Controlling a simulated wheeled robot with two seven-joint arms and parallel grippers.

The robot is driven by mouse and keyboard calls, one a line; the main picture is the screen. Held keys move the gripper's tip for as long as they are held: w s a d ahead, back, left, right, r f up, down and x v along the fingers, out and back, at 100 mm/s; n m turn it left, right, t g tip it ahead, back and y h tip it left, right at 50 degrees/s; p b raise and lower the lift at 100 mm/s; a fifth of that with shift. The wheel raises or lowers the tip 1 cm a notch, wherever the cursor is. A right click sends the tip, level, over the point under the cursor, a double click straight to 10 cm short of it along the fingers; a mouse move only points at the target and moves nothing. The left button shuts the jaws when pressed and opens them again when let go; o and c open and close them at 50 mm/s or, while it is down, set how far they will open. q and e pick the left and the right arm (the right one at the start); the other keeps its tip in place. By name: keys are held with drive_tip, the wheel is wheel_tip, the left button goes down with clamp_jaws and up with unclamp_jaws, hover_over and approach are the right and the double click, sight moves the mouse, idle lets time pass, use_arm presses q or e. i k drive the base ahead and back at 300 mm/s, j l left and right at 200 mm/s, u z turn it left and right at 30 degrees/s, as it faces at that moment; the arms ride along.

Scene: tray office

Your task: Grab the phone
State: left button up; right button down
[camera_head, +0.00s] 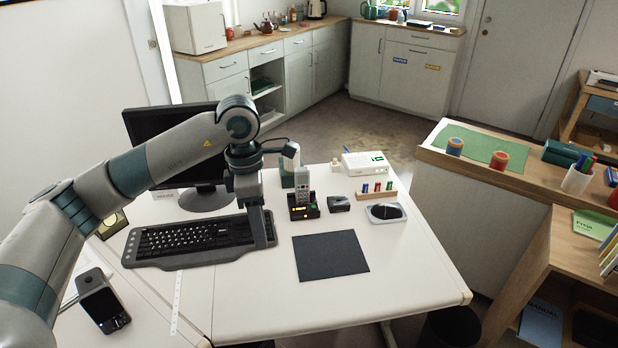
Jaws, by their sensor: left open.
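A grey cordless phone handset (302,184) stands upright in a black charging base (303,212) with small lit lights, on the white desk near its back edge. My left gripper (262,238) points down over the right end of the black keyboard (190,240), to the left of the phone and apart from it. Its fingers are open with nothing visible between them; they are seen nearly edge-on. My right gripper is out of view.
A dark monitor (150,125) stands behind my left arm. A dark mat (331,256) lies in front of the phone base. Right of the base are a small black box (339,203), a marker rack (376,190) and a white dish (386,220). The desk's front right is clear.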

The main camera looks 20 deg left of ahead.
sight(301, 174)
drive_tip(key=i, duration=1.15)
